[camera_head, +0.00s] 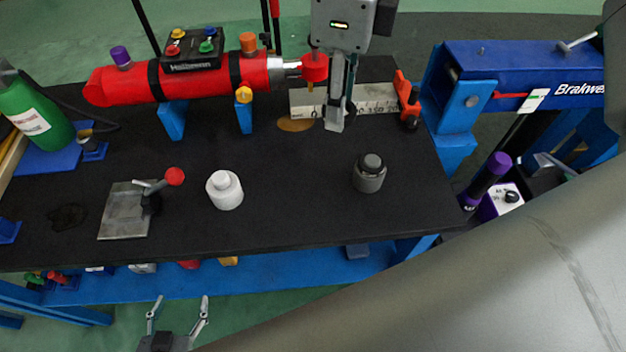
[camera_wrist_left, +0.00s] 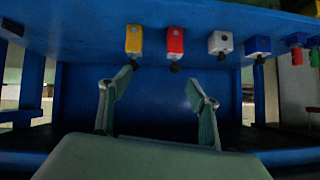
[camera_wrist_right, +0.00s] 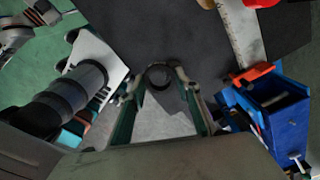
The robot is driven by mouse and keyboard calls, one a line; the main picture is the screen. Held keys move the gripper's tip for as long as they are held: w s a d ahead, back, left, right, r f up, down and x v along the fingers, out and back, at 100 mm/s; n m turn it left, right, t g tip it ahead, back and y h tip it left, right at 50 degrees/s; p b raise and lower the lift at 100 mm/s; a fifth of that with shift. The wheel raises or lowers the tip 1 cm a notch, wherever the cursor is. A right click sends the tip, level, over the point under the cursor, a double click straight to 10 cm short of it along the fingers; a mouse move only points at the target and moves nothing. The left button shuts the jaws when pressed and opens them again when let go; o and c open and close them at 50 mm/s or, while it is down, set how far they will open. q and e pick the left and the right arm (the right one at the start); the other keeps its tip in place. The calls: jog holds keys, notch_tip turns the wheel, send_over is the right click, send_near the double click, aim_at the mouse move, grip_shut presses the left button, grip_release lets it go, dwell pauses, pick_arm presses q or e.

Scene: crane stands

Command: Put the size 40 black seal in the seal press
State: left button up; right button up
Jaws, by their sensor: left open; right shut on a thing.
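My right gripper (camera_head: 335,122) is above the back of the black table, pointing down beside the ruler. It is shut on a small dark ring, seemingly the black seal (camera_wrist_right: 158,77), which shows between its fingertips in the right wrist view; its size marking cannot be read. A metal plate with a red-knobbed lever (camera_head: 122,212), possibly the seal press, sits at the front left of the table, well away from the right gripper. My left gripper (camera_head: 178,308) is open and empty in front of the table; its fingers also show in the left wrist view (camera_wrist_left: 155,95).
A white capped cylinder (camera_head: 224,191) and a grey one (camera_head: 369,174) stand on the table. A red hydraulic cylinder (camera_head: 200,78) lies along the back on blue supports. A green bottle (camera_head: 40,122) is at left, a blue crane arm (camera_head: 520,75) at right.

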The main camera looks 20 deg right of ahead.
jog(key=b, duration=0.2)
send_over(332, 186)
notch_tip(332, 186, down, 14)
jog(key=shift+f, duration=0.65)
notch_tip(332, 186, down, 3)
jog(key=shift+f, duration=0.6)
jog(key=o, duration=0.8)
jog(key=shift+o, duration=0.8)
